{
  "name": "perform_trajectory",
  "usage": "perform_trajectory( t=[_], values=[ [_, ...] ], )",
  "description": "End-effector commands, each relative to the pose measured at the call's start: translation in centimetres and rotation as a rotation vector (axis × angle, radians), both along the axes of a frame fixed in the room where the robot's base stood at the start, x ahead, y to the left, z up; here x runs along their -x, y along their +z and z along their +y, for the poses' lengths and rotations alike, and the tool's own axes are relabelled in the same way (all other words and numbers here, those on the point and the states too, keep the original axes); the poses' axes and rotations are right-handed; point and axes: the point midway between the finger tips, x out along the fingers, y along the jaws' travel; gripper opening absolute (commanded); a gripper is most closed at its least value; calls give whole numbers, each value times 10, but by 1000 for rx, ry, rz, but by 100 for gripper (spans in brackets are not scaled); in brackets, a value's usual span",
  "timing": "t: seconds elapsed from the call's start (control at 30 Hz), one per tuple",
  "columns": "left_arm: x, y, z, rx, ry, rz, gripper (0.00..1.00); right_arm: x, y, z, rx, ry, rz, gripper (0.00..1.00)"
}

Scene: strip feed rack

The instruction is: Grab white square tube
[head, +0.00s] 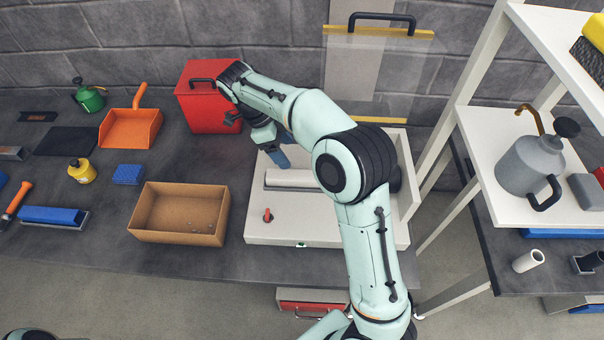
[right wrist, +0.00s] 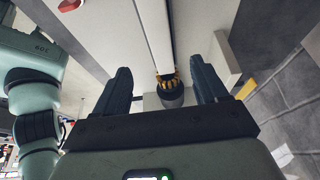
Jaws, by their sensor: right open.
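A long white square tube (head: 292,179) lies along the bed of the white feed rack (head: 325,230) in the head view. My right arm hides its right part. In the right wrist view the tube (right wrist: 155,35) runs from the top edge to a dark round part with yellow teeth (right wrist: 168,84). My right gripper (head: 281,150) is open over the far side of the rack, close to the tube. In the right wrist view its two fingers (right wrist: 162,88) stand apart, one on each side of the tube's line, with nothing held. My left gripper is not in view.
The rack has a red knob (head: 267,215) and a raised clear cover (head: 375,75). A red box (head: 205,100) stands left of it, with a cardboard tray (head: 160,235) nearer. White shelving (head: 470,75) stands close on the right. Bare dark bench lies around the tray.

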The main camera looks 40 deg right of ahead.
Motion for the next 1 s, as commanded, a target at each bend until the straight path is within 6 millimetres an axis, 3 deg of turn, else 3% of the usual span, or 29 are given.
perform_trajectory(
  t=[0.03, 0.2, 0.47, 0.73, 1.0],
  values=[
    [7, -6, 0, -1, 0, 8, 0, 5, -15, -4, 0, -1, 8, 72],
    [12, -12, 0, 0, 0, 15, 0, 12, -42, -13, 0, 0, 6, 72],
    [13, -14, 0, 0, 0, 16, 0, 16, -59, -19, 0, 0, 3, 72],
    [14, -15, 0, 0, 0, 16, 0, 25, -96, -30, 0, 1, 5, 72],
    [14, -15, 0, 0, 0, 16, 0, 26, -102, -32, -1, 2, 0, 72]
  ],
)
